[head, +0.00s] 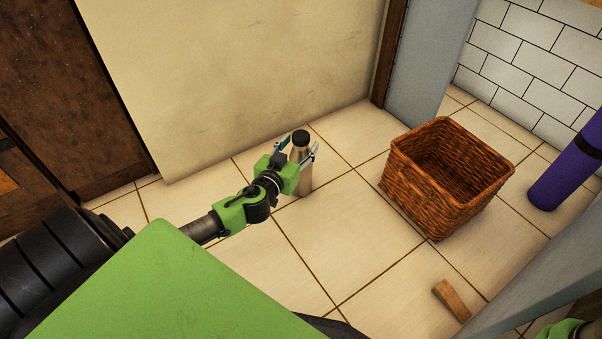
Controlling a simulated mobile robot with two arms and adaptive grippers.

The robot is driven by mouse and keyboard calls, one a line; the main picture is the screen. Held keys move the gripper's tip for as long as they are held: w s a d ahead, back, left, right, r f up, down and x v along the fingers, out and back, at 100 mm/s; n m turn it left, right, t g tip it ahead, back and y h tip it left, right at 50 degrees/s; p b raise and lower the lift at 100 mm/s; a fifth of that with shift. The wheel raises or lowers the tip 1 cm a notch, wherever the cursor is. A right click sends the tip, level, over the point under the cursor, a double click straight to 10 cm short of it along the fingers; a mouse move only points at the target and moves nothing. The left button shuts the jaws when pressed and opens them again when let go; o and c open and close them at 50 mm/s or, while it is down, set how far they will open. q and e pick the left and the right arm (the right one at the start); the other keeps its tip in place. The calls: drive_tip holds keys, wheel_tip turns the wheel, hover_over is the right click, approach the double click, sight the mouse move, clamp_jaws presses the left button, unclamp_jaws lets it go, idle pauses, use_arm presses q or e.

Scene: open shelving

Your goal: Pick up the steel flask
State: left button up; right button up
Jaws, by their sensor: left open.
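The steel flask (306,180) stands upright on the tiled floor near the beige wall. It has a dull metal body and a black cap. My left gripper (302,143) is open, with one finger on each side of the flask's upper part. The gripper's green body hides part of the flask's left side. I cannot tell whether the fingers touch the flask. My right gripper does not show; only a green and black part of my arm is at the bottom right corner.
A brown wicker basket (430,205) stands to the right of the flask, apart from it. A small wooden block (452,299) lies in front. A purple roll (568,172) is at the far right. The beige wall (240,80) rises close behind the flask. Floor between flask and basket is clear.

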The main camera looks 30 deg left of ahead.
use_arm(q)
drive_tip(key=shift+x, duration=0.9)
clamp_jaws()
drive_tip(key=shift+r, duration=0.1)
